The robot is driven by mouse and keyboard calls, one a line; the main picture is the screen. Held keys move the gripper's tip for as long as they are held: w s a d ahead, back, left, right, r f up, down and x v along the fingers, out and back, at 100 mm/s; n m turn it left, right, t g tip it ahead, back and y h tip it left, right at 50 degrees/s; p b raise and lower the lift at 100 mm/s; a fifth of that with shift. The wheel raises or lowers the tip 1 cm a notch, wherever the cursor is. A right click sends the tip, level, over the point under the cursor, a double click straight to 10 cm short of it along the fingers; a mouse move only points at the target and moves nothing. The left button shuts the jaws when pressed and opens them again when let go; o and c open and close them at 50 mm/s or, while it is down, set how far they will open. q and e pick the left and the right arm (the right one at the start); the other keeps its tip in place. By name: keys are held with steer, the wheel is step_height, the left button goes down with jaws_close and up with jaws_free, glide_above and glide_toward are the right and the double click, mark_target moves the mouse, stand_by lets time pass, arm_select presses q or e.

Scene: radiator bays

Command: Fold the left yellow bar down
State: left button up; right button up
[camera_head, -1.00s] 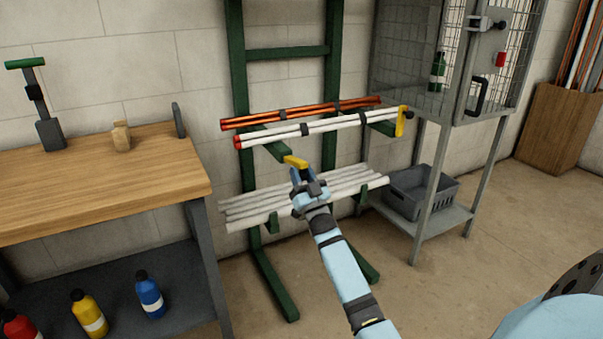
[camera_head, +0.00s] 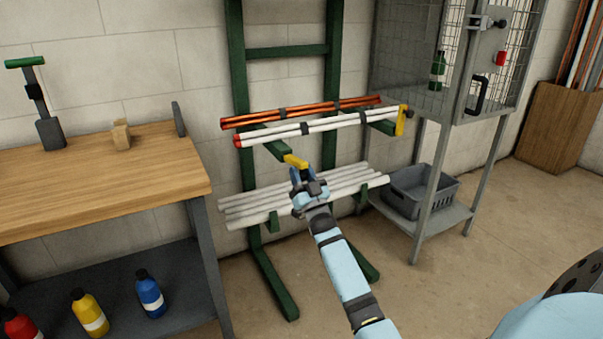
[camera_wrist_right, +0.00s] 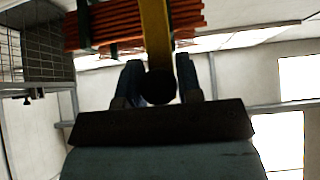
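The left yellow bar (camera_head: 296,160) sits at the front end of the left green rack arm (camera_head: 276,149), slanting toward me and low, not upright. My right gripper (camera_head: 309,183) is at its near end. In the right wrist view the yellow bar (camera_wrist_right: 156,35) runs between the two fingers (camera_wrist_right: 160,80), with a dark round end there. The fingers hug it with hardly any gap, so the gripper looks shut on it. The right yellow bar (camera_head: 401,121) stands upright at the right rack arm's end. My left gripper is not in view.
White pipes (camera_head: 320,127) and orange pipes (camera_head: 300,112) lie across the upper rack arms. A wooden workbench (camera_head: 60,190) stands left, a wire cage (camera_head: 405,50) right. Floor before the rack is clear.

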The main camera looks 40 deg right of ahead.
steer(key=o, duration=0.3)
steer(key=shift+w+f, duration=0.1)
steer(key=shift+f, duration=0.1)
steer(key=shift+o, duration=0.2)
steer(key=shift+r, duration=0.1)
arm_select(q)
steer(key=shift+w+r, duration=0.1)
steer(key=shift+n+t, duration=0.3)
steer(key=shift+t, duration=0.6)
step_height(320, 180, up, 4)
steer(key=p, duration=0.3)
steer(key=shift+a+r, duration=0.1)
steer(key=shift+r, duration=0.1)
arm_select(e)
steer(key=v, duration=1.4)
steer(key=shift+r, duration=0.1)
